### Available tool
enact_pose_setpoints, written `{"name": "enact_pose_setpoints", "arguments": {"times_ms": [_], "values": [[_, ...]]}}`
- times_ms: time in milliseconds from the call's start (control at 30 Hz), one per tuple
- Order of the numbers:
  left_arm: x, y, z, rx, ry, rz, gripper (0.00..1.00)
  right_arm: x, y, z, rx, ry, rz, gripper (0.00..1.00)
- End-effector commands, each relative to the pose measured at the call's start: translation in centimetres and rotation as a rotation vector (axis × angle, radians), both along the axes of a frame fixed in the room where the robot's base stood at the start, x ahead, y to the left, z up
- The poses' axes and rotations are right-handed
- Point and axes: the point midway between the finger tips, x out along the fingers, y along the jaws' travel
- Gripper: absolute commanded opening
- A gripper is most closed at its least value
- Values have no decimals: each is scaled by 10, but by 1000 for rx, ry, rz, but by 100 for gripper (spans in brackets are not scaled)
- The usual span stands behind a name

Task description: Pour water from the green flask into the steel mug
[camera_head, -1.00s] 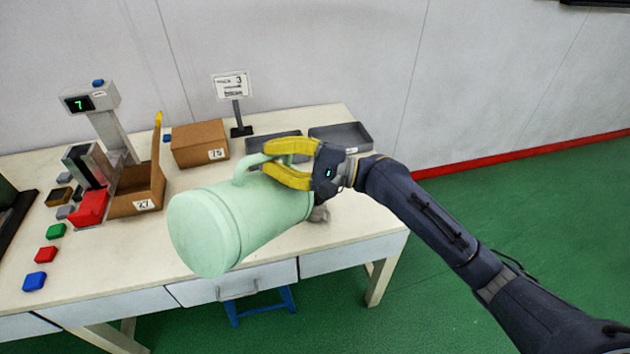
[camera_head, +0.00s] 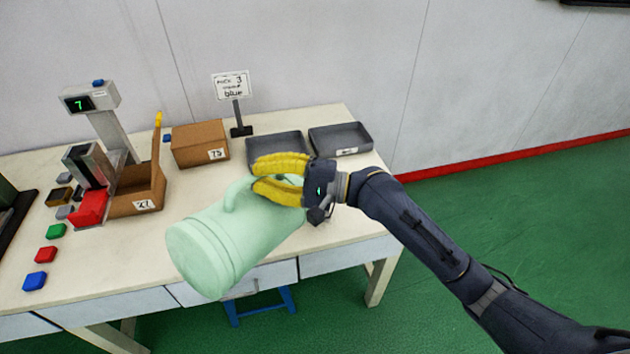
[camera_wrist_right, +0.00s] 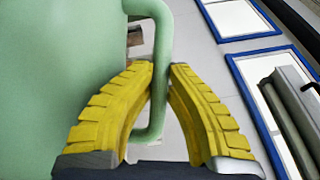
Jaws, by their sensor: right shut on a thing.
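The light green flask (camera_head: 232,238) is held in the air in front of the table, tilted well over with its lidded end toward the lower left. My right gripper (camera_head: 256,175) is shut on the flask's handle. In the right wrist view the yellow fingers (camera_wrist_right: 160,80) close around the green handle (camera_wrist_right: 161,40), and the flask's body (camera_wrist_right: 60,80) fills the left side. I see no steel mug in either view; the flask hides part of the table. No water stream shows. My left gripper is not in view.
Coloured blocks (camera_head: 46,255) lie at the left. A blue stool (camera_head: 262,306) is below the table.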

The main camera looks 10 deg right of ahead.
Motion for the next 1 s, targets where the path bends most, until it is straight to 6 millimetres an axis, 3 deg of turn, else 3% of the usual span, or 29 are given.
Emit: {"name": "enact_pose_setpoints", "arguments": {"times_ms": [1000], "values": [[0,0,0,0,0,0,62,-23,21,-34,-129,-178,-16,0]]}}
